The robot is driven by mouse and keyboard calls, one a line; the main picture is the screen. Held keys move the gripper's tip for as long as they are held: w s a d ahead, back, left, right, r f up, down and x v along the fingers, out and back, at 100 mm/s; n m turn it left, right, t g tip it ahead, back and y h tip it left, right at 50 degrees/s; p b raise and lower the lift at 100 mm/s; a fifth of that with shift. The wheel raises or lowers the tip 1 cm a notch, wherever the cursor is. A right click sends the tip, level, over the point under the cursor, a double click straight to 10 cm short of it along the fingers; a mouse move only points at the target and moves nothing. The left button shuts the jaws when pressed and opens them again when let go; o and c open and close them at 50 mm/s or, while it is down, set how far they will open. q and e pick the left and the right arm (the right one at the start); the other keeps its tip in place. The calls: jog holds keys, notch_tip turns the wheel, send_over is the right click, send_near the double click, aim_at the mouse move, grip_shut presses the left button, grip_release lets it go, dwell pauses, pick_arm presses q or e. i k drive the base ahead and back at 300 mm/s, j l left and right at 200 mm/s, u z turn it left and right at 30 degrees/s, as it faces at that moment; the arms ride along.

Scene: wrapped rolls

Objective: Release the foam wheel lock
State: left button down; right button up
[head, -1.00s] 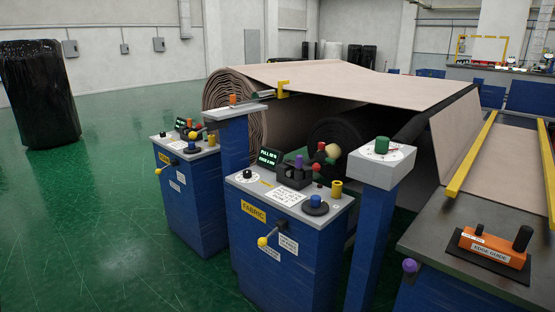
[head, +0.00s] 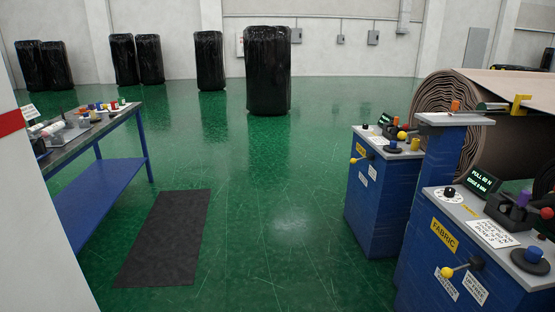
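Nothing in view is readable as a foam wheel lock. The near blue console (head: 455,255) at the lower right carries a yellow FABRIC label and a lever with a yellow knob (head: 448,272) on its front. A smaller blue console (head: 378,200) stands behind it to the left. It has a similar yellow-knobbed lever (head: 355,160) and a yellow label too small to read surely. White labels beside both levers are too small to read. Neither of my grippers is in view.
A beige fabric roll (head: 450,105) stands behind the consoles at right. Several black-wrapped rolls (head: 268,72) stand along the back wall. A blue-framed workbench (head: 100,125) with small items is at left, beside a dark floor mat (head: 163,238). Green floor is open in the middle.

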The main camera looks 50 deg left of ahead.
aim_at(353, 161)
jog(key=u, duration=1.15)
jog(key=i+j, duration=0.15)
jog(key=i, duration=1.05)
jog(key=i+j, duration=0.2)
jog(key=i, duration=1.05)
jog(key=i+j+u, duration=0.1)
jog(key=i, duration=1.1)
